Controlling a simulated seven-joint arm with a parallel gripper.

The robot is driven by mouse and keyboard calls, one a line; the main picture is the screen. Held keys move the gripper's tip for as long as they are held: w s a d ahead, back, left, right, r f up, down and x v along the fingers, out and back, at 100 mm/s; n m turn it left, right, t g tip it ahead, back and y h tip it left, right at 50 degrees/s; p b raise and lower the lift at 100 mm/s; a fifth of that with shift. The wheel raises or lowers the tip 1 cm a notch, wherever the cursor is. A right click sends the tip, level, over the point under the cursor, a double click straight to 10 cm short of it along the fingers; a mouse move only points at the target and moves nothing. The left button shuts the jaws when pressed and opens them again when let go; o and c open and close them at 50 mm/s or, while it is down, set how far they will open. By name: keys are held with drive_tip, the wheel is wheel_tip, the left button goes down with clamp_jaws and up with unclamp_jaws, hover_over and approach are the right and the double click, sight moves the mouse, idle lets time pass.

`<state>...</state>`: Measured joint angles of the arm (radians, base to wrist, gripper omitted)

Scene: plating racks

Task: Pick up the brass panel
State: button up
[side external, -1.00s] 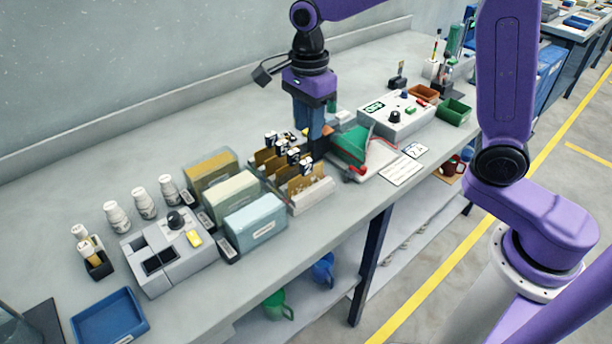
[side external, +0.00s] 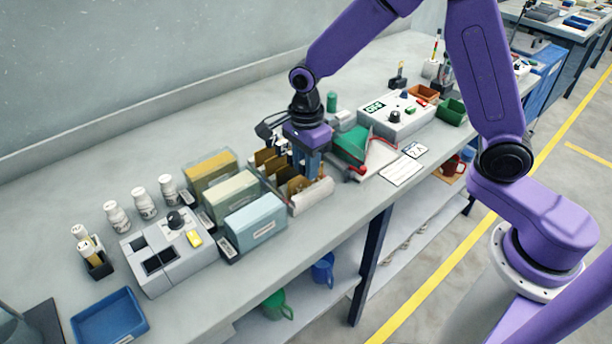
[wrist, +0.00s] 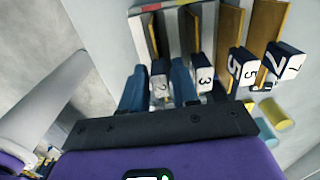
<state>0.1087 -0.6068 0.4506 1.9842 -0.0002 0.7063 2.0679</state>
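Several thin panels with black-and-white numbered clips stand in a rack (side external: 315,196) on the bench. In the wrist view, two panels at the right (wrist: 228,38) (wrist: 268,28) look golden; those further left look browner and duller. I cannot tell for sure which one is the brass panel. My gripper (side external: 306,170) is low over the rack in the side view and hides part of it. In the wrist view, my gripper's (wrist: 158,88) blue fingers are apart, on either side of a numbered clip (wrist: 158,72). Contact with it cannot be made out.
Three upright tanks, tan (side external: 210,168), pale green (side external: 232,192) and pale blue (side external: 255,220), stand just left of the rack. A green wedge-shaped thing (side external: 352,143) and a control box (side external: 397,117) are to the right. Neighbouring clips (wrist: 204,78) (wrist: 242,66) stand close to my fingers.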

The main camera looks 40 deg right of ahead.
clamp_jaws()
drive_tip(key=shift+r, duration=0.1)
drive_tip(key=shift+r, duration=0.4)
wheel_tip(320, 180, up, 2)
drive_tip(key=s+d+r, duration=0.2)
drive_tip(key=s+r, duration=0.3)
drive_tip(key=s, duration=0.1)
drive_tip(key=s+d+r, duration=0.2)
drive_tip(key=s+r, duration=0.3)
drive_tip(key=s, duration=0.2)
drive_tip(key=shift+s+d, duration=0.15)
drive_tip(key=shift+d, duration=0.1)
